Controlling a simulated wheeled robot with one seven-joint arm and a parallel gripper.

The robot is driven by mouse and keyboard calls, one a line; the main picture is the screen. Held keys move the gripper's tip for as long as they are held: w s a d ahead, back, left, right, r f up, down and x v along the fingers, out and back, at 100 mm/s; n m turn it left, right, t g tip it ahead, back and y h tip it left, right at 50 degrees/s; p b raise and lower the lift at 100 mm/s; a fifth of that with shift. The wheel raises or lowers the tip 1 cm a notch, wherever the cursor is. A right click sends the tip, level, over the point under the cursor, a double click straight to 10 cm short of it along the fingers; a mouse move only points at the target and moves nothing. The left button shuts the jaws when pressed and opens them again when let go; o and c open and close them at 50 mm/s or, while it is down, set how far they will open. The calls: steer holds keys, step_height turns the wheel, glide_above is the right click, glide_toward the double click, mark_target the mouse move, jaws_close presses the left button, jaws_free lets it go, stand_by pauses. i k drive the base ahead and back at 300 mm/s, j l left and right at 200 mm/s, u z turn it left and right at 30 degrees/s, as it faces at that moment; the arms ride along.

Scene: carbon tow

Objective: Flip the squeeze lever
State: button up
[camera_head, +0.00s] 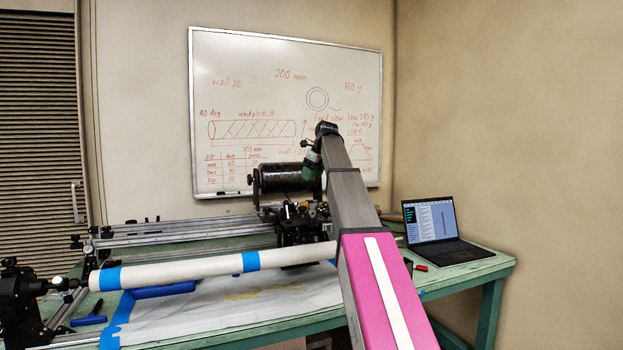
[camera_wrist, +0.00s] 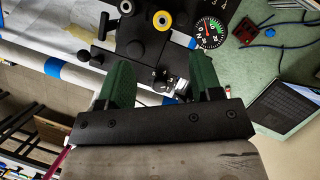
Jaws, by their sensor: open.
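My gripper (camera_wrist: 160,74) is open, with its two dark green fingers apart over the black carriage (camera_wrist: 142,42) in the wrist view. A small black knob-like part (camera_wrist: 163,78) with pale metal beside it shows between the fingers, apart from both as far as I can see. I cannot tell for sure which part is the squeeze lever. In the head view my gripper (camera_head: 311,165) points down beside the black tow spool (camera_head: 285,178), above the carriage (camera_head: 300,228). My arm hides part of the carriage there.
A round gauge (camera_wrist: 210,32) stands close to the right finger, and a yellow-rimmed roller (camera_wrist: 162,20) lies beyond. A white tube with blue bands (camera_head: 200,268) runs along the green table (camera_head: 480,266). A laptop (camera_head: 434,224) sits at right; the whiteboard (camera_head: 240,80) is behind.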

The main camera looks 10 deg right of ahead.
mark_target(286, 202)
steer(key=k, duration=1)
